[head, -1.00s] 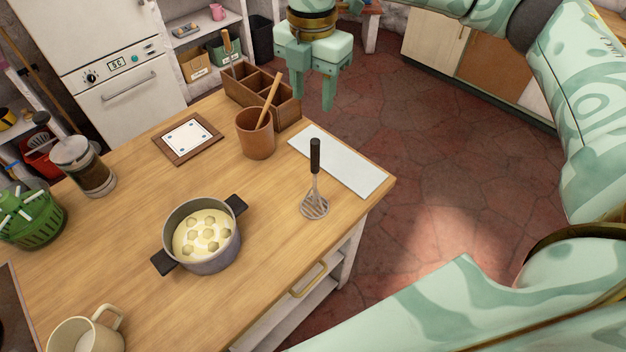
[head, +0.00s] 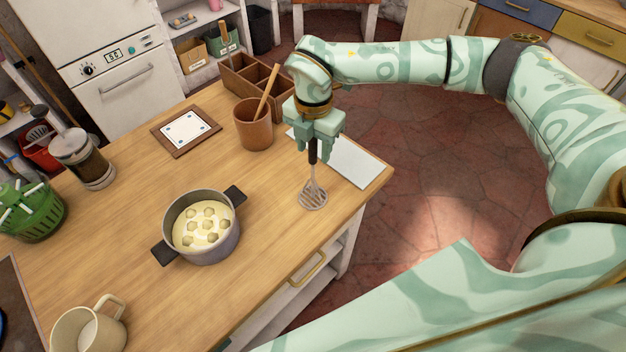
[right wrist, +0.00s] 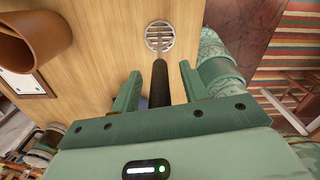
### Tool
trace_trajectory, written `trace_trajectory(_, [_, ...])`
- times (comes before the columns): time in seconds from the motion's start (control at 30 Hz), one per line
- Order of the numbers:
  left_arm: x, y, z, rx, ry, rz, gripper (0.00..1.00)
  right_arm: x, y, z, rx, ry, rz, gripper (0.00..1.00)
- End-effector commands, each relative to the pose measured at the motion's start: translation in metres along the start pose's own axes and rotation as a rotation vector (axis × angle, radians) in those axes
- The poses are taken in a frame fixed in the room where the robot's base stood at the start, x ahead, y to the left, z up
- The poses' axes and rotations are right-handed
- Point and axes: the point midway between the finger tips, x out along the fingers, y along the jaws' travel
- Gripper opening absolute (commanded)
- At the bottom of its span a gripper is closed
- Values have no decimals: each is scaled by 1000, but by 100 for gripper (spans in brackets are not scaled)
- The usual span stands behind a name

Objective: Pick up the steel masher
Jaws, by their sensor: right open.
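The steel masher (head: 313,190) stands upright on the wooden counter, its slotted steel head down and its dark handle up. In the right wrist view its round head (right wrist: 159,37) is at the top, and its dark handle (right wrist: 160,82) runs down between the fingers. In the right wrist view the right gripper (right wrist: 160,88) is open, with a finger on each side of the handle and gaps visible. My left gripper is not in view.
A pot of potatoes (head: 222,243) stands left of the masher. A brown crock (head: 252,130) with a wooden spoon and a wooden divided box (head: 240,88) stand behind. A white board (head: 350,163) lies by the right edge of the counter (head: 130,240).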

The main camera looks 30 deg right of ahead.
Motion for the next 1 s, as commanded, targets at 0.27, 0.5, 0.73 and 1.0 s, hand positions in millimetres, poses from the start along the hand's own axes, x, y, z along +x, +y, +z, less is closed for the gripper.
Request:
trace_trajectory(0.27, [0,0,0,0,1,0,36,2,0,0,0,0,0,30])
trace_trajectory(0.5, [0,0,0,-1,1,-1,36,1,0,0,0,0,1,0])
trace_trajectory(0.73, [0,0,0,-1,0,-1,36,-1,1,0,0,0,2,0])
trace_trajectory(1.0, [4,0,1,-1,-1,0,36,-35,0,-2,-1,-1,6,0])
